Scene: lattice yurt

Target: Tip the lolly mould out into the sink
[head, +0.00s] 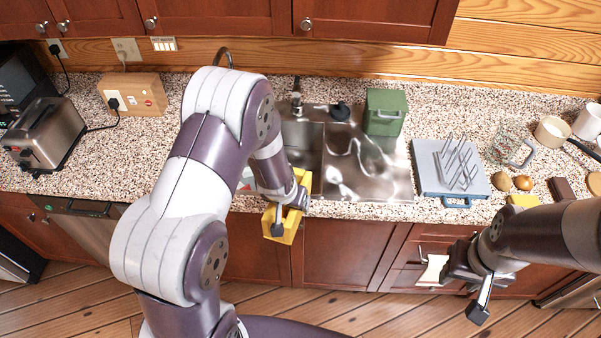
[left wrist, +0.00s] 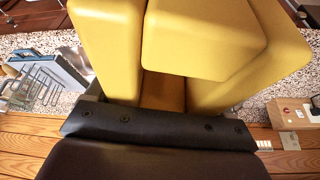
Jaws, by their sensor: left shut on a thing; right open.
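The yellow lolly mould (head: 301,181) is held in my left gripper (head: 287,213), which is shut on it. In the head view the mould hangs around the counter's front edge, just in front of the sink (head: 308,146). In the left wrist view the mould (left wrist: 205,35) fills the top middle, with blocky yellow parts close to the gripper. Its openings and any contents cannot be made out. My left arm hides part of the basin. My right gripper (head: 476,291) is open and empty, low in front of the cabinets at the right.
A faucet (head: 296,97) stands behind the basin. A steel drainboard (head: 366,170) lies to the right, with a green box (head: 385,112) at its back. A grey-blue board with a wire rack (head: 450,167) is farther right. A toaster (head: 45,133) and wooden box (head: 132,94) are at left.

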